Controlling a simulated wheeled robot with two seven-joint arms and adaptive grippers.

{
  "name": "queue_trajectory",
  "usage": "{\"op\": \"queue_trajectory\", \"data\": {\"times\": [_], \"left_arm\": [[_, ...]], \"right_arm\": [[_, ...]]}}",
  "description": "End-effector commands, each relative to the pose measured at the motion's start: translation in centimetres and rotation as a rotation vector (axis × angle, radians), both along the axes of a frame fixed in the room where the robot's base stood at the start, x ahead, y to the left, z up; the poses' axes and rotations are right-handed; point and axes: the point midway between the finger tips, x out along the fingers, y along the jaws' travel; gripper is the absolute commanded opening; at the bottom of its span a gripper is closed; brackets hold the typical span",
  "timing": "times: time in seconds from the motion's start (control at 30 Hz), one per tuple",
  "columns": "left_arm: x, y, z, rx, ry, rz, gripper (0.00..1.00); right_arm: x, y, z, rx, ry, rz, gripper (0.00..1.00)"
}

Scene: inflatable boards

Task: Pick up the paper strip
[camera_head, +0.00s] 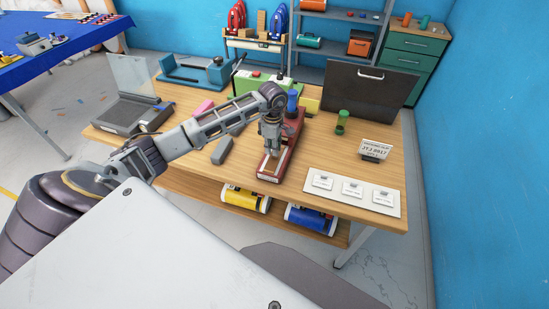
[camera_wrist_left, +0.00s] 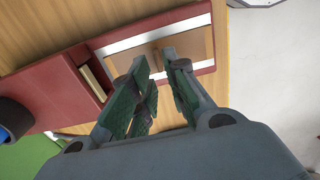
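A long dark red device (camera_head: 286,160) lies on the wooden table, with a tan and white inset at its near end. In the left wrist view the red device (camera_wrist_left: 60,95) carries a brown panel (camera_wrist_left: 195,45) bordered by white bands (camera_wrist_left: 150,32). A small tan piece shows near my fingertips; I cannot tell which part is the paper strip. My left gripper (camera_head: 271,150) points down over this inset. In the wrist view the left gripper (camera_wrist_left: 159,66) has its green-padded fingers apart, with nothing clearly between them. My right gripper is not in view.
On the table (camera_head: 330,160), a white board with cards (camera_head: 352,190) and a label stand (camera_head: 375,150) are at right. A green cylinder (camera_head: 342,122), a dark case (camera_head: 366,92) and a grey block (camera_head: 222,150) stand near. A grey tray device (camera_head: 130,115) is at left.

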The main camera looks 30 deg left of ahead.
Motion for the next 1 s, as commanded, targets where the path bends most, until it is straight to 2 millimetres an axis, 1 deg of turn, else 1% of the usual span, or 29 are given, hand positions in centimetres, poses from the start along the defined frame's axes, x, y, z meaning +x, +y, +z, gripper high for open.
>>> {"op": "queue_trajectory", "data": {"times": [0.03, 0.2, 0.37, 0.87, 1.0], "left_arm": [[-0.1, 0.0, -0.4, -0.003, 0.003, 0.001, 0.16], [0.0, 0.1, -2.2, -0.003, 0.002, 0.001, 0.16], [0.0, 0.2, -3.3, -0.001, 0.001, 0.001, 0.16], [0.0, 0.2, -3.6, 0.000, 0.000, 0.000, 0.16], [0.0, 0.2, -3.6, 0.000, 0.000, 0.000, 0.00]], "right_arm": [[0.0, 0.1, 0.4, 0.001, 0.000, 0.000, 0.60], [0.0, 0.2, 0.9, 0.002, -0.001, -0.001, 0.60], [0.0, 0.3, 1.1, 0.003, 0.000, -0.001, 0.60], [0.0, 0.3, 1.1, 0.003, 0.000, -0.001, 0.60], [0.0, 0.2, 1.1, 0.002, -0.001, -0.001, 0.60]]}}
